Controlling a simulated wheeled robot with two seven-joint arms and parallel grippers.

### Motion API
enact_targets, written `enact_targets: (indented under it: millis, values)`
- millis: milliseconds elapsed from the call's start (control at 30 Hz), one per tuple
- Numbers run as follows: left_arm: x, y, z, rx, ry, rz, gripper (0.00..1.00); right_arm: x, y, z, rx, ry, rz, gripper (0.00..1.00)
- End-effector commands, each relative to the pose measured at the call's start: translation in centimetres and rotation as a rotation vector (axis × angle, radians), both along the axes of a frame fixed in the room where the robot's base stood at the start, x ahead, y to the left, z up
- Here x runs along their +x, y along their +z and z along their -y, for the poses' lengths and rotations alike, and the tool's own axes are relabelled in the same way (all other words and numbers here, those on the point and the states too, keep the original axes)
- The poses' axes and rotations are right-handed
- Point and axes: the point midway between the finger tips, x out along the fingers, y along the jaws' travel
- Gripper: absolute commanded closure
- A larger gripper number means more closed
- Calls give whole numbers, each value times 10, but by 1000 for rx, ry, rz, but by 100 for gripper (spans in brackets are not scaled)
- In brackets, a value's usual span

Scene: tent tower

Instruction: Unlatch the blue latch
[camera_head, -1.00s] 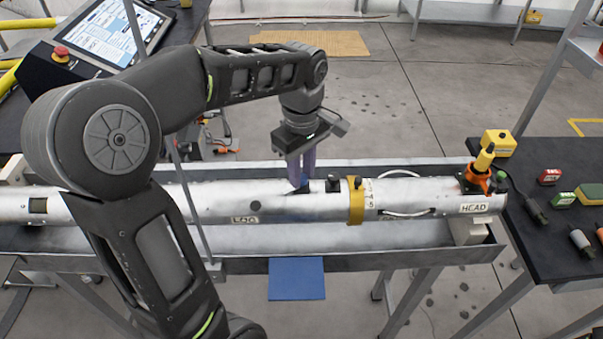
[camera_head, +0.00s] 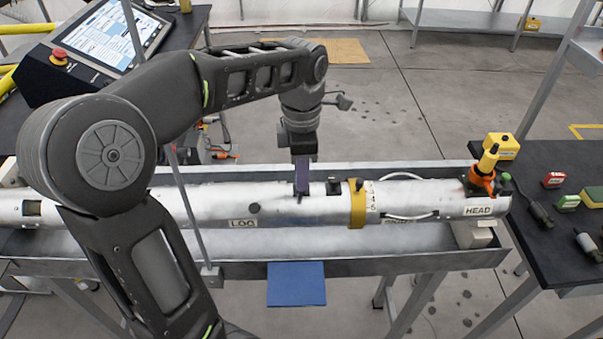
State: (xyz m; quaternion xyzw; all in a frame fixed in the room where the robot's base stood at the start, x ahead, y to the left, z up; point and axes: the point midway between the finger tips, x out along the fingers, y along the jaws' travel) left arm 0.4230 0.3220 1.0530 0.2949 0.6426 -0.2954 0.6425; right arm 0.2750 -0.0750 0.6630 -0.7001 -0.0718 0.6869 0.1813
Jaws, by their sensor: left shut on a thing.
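My left gripper (camera_head: 302,186) comes down from above onto the long silver tube (camera_head: 225,208), near its middle. Its purple fingers are shut and their tips are at the tube's top. The blue latch is mostly hidden behind and between the fingers. Only a small dark bit shows at the tips, and its position cannot be read clearly. The fingers are shut on it. A small black block (camera_head: 333,188) and a yellow collar (camera_head: 357,203) sit on the tube just right of the gripper. My right gripper is not in view.
The tube lies in a grey metal trough (camera_head: 365,266) with a blue panel (camera_head: 296,284) on its front. An orange clamp (camera_head: 481,182) stands at the head end. A black table (camera_head: 545,180) with small items is at right, a console screen (camera_head: 115,35) at upper left.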

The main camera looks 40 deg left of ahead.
Motion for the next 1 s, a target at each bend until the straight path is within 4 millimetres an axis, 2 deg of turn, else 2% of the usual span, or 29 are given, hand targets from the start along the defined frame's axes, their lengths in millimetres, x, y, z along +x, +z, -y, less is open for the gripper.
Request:
enact_targets:
  millis: [300, 767, 800, 1000]
  values:
    - [1, 1, 0, 1, 134, 3, 100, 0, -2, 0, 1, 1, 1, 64]
    - [1, 1, 0, 1, 154, 3, 100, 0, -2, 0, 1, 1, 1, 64]
    - [1, 1, -1, 1, 154, 3, 75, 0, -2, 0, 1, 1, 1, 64]
    - [0, 1, 0, 1, 153, 2, 59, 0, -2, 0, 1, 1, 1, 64]
